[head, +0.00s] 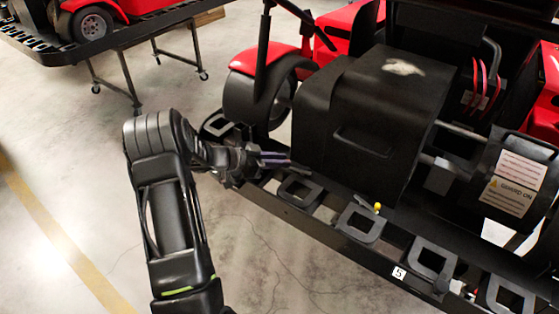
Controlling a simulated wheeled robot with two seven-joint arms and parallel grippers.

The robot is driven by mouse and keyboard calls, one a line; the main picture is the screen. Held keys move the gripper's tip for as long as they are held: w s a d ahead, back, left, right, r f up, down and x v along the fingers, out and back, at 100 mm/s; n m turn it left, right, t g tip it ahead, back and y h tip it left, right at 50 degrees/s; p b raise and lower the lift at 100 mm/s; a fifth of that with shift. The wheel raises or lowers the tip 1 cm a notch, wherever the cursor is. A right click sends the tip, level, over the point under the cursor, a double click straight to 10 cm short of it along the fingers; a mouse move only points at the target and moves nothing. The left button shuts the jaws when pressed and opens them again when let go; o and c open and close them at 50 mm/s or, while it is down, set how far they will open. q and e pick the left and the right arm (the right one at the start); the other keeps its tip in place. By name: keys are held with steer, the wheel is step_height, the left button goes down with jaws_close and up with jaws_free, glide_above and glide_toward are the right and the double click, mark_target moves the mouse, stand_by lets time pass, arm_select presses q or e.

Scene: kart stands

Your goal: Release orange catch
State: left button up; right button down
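My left gripper (288,159) reaches in from the left at the near left edge of the black kart stand (258,200). Its dark purple fingers point right, towards the black box-shaped housing. They lie close together, and I cannot see clearly whether there is a gap or anything between them. No clearly orange catch shows. A small yellow knob (377,207) stands on the stand's near rail, to the right of my gripper and apart from it. I cannot tell whether it belongs to the catch. My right gripper is not in view.
The black housing (375,115) sits on the stand beside a red-fendered wheel (262,85). Square black brackets (432,265) line the near rail. A guard with a warning label (515,185) is at right. Another stand (120,35) is at upper left. The floor at left is clear.

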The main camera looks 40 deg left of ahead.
arm_select(q)
steer(key=o, duration=0.4)
steer(key=b+v, duration=0.1)
steer(key=v, duration=0.6)
steer(key=shift+s+a+r, duration=0.15)
steer(key=shift+s+a, duration=0.05)
steer(key=shift+s, duration=0.15)
stand_by(0.4)
